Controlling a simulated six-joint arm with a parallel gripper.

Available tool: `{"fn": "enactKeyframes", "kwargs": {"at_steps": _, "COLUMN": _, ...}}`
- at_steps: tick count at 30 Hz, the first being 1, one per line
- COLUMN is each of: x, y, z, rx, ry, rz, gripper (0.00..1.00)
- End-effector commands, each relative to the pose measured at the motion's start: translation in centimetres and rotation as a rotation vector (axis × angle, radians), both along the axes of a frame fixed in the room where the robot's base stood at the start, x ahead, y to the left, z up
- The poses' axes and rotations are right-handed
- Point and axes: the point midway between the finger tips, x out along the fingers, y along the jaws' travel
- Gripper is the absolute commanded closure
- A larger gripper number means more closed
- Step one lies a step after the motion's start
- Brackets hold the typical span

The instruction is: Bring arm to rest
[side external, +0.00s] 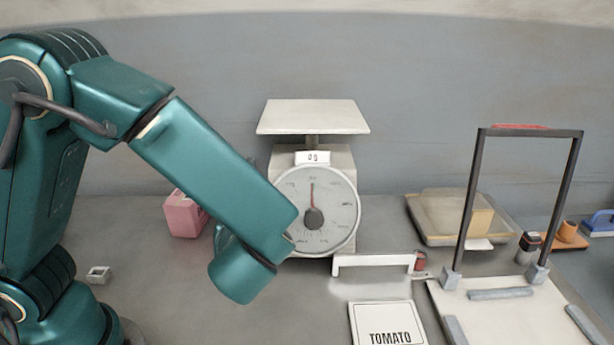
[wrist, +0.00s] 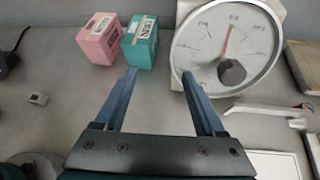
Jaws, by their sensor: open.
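My gripper (wrist: 159,80) is open in the wrist view, with two blue fingers apart and nothing between them but grey table. In the side external view my teal arm reaches down to the right in front of the weighing scale (side external: 340,170), and the fingers are hidden behind its wrist. The scale's round dial (wrist: 228,42) lies beyond the right finger in the wrist view. A teal labelled box (wrist: 141,44) stands just beyond the left finger, with a pink labelled box (wrist: 99,38) beside it. The pink box also shows behind my arm in the side external view (side external: 184,216).
A white low bracket (side external: 374,261) and a TOMATO card (side external: 387,324) lie right of my wrist. A dark upright frame (side external: 470,200) stands on a pale board (side external: 500,310). A covered tray (side external: 430,235) is behind. A small pale block (side external: 98,274) lies near my base.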

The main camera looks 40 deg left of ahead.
Motion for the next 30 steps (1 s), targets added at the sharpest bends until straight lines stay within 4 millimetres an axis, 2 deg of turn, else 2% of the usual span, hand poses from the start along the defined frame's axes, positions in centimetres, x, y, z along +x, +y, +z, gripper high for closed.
{"fn": "enactKeyframes", "kwargs": {"at_steps": 1, "x": -1.2, "y": 1.3, "z": 0.4, "rx": -0.109, "ry": -0.041, "rz": 0.118, "gripper": 0.28}}
{"fn": "enactKeyframes", "kwargs": {"at_steps": 3, "x": -3.0, "y": 2.4, "z": 0.5, "rx": -0.257, "ry": -0.095, "rz": 0.278, "gripper": 0.28}}
{"fn": "enactKeyframes", "kwargs": {"at_steps": 6, "x": -5.4, "y": 3.3, "z": 0.6, "rx": -0.464, "ry": -0.187, "rz": 0.506, "gripper": 0.28}}
{"fn": "enactKeyframes", "kwargs": {"at_steps": 11, "x": -8.7, "y": 3.1, "z": 0.9, "rx": -0.787, "ry": -0.357, "rz": 0.868, "gripper": 0.28}}
{"fn": "enactKeyframes", "kwargs": {"at_steps": 15, "x": -10.5, "y": 1.9, "z": 1.5, "rx": -1.067, "ry": -0.526, "rz": 1.179, "gripper": 0.28}}
{"fn": "enactKeyframes", "kwargs": {"at_steps": 21, "x": -11.3, "y": -0.3, "z": 3.0, "rx": -1.432, "ry": -0.755, "rz": 1.558, "gripper": 0.28}}
{"fn": "enactKeyframes", "kwargs": {"at_steps": 24, "x": -11.2, "y": -1.0, "z": 3.8, "rx": -1.562, "ry": -0.832, "rz": 1.682, "gripper": 0.28}}
{"fn": "enactKeyframes", "kwargs": {"at_steps": 30, "x": -11.0, "y": -1.6, "z": 4.5, "rx": -1.676, "ry": -0.896, "rz": 1.790, "gripper": 0.28}}
